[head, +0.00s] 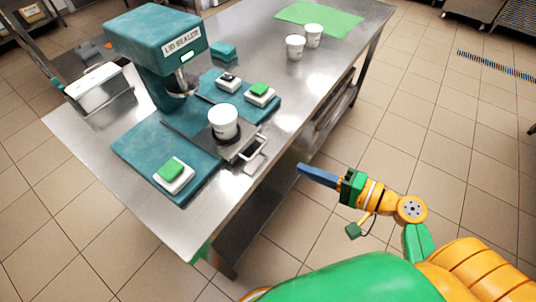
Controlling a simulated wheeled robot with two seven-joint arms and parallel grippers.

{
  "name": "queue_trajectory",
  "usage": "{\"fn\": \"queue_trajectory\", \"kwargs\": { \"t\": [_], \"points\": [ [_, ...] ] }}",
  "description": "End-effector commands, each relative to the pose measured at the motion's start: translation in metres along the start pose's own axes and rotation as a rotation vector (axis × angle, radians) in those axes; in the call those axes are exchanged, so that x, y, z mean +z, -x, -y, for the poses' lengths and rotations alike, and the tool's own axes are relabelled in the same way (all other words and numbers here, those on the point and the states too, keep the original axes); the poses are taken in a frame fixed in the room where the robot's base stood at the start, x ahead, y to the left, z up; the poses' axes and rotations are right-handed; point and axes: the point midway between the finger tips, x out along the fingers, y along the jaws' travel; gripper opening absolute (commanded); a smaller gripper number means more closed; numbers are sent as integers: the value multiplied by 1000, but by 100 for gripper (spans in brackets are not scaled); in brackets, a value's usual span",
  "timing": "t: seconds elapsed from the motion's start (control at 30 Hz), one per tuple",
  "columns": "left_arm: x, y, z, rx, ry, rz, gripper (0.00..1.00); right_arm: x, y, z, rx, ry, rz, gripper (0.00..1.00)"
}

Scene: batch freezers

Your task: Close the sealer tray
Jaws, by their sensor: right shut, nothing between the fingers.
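The teal lid sealer (157,45) stands on the steel table at the left. Its dark sealer tray (197,139) is slid out toward the front, with a metal handle (253,150) at its front edge. A white cup (223,121) stands upright in the tray's round holder. My right gripper (302,168) is shut and empty. It is beyond the table's front edge, to the right of the handle and apart from it. My left gripper is not in view.
White boxes with green buttons (174,174) (260,94) flank the tray, and one with a dark button (229,82) sits further back. Two white cups (295,47) (314,35) stand near the green mat (319,18). A metal container (100,90) is at the left edge. Floor in front is clear.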

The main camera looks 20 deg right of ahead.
Motion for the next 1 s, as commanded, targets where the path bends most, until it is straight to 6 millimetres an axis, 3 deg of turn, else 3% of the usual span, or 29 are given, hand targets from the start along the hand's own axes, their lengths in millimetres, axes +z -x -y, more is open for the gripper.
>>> {"fn": "queue_trajectory", "kwargs": {
  "t": [0.3, 0.5, 1.0],
  "points": [
    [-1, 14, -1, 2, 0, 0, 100, 0, -70, 3, -3, -1, 1, 0],
    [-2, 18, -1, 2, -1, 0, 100, 0, -98, 1, 0, -2, -2, 0],
    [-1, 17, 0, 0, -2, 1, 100, -1, -110, -1, 2, -1, -3, 0]
  ]
}}
